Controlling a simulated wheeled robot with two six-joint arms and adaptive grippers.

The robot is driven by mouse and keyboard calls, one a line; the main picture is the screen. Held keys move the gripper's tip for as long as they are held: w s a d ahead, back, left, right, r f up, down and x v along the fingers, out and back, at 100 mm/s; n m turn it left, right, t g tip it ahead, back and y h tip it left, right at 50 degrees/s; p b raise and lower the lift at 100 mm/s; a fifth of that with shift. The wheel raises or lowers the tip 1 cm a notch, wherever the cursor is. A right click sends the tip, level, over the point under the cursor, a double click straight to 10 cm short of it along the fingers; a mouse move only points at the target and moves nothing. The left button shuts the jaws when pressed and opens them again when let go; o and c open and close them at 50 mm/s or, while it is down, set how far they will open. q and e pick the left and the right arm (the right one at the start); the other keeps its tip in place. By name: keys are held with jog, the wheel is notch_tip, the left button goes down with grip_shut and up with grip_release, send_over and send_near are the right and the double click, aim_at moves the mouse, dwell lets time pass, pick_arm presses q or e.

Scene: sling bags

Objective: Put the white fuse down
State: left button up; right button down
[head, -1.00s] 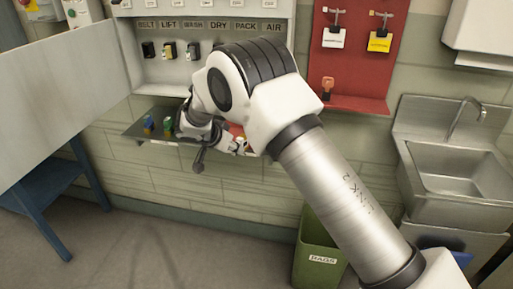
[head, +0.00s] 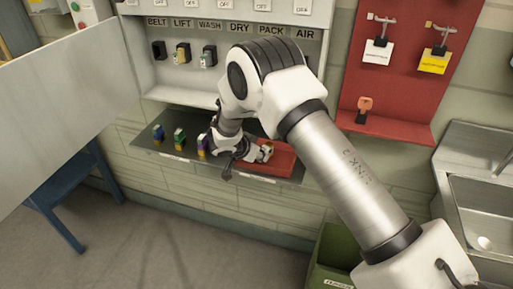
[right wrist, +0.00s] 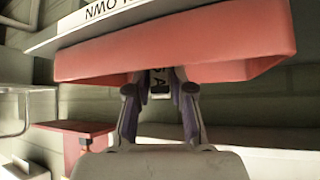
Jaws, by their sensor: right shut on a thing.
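My right gripper (head: 250,158) reaches down over the left part of a red tray (head: 285,166) on the shelf under the panel. The fuse is mostly hidden behind the fingers and the tray's wall. The red tray also shows there (right wrist: 230,45), close to the fingertips. Whether the fuse touches the tray floor I cannot tell. My left gripper is not in view.
Blue (head: 158,132), green (head: 179,138) and purple (head: 202,146) fuses stand on the dark shelf (head: 148,147) left of the tray. A red board (head: 395,85) with hanging tags is on the right wall. An open grey door (head: 60,100) stands at left.

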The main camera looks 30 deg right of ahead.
jog(key=shift+w+f, duration=0.15)
jog(key=shift+s+f+b, duration=0.1)
jog(key=shift+s+b, duration=0.1)
jog(key=shift+b, duration=0.25)
jog(key=c, duration=1)
grip_release()
jog(key=shift+w, duration=0.1)
